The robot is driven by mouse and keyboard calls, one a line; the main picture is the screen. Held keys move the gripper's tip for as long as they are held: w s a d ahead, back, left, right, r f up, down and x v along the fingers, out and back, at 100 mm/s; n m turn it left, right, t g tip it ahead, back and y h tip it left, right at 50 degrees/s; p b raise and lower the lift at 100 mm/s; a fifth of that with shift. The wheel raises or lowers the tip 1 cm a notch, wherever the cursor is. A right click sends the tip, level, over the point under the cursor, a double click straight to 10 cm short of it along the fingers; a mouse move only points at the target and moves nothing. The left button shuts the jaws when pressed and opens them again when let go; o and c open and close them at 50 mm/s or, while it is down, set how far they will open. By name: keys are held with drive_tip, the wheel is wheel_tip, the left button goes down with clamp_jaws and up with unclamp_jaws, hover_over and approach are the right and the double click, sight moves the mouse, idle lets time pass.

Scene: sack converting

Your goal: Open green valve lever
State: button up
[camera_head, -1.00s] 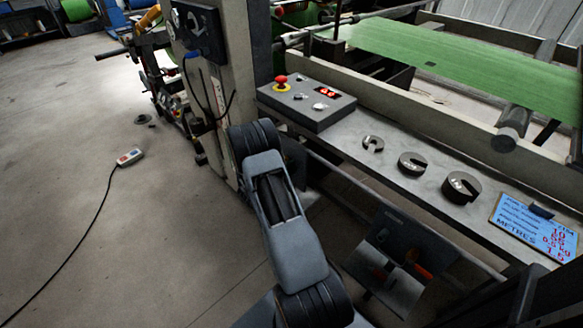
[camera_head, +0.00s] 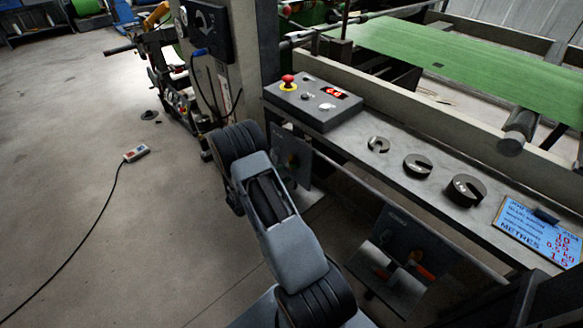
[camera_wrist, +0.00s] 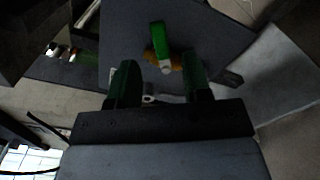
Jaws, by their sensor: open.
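The green valve lever (camera_wrist: 160,40) shows in the wrist view at the top centre. It stands up from a brass-coloured valve body (camera_wrist: 175,58) with a pale round end, in front of a dark grey plate (camera_wrist: 215,30). My gripper (camera_wrist: 160,64) is open, its two dark green fingers pointing toward the valve, one on each side of it in the picture. The lever is between and beyond the fingertips; no contact shows, and the exact gap cannot be told. In the head view, my gripper is hidden and I cannot make out the lever clearly.
A control box (camera_head: 312,102) with a red emergency button (camera_head: 288,80) stands on the grey bench ledge, beside several slotted weights (camera_head: 418,166) and a blue display card (camera_head: 537,226). A lower panel (camera_head: 405,262) with a red-orange part sits below. Open floor (camera_head: 80,130) lies left.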

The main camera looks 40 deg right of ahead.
drive_tip(key=a, duration=0.7)
drive_tip(key=shift+a+p, duration=0.2)
drive_tip(key=shift+p, duration=0.1)
drive_tip(key=shift+c, duration=0.3)
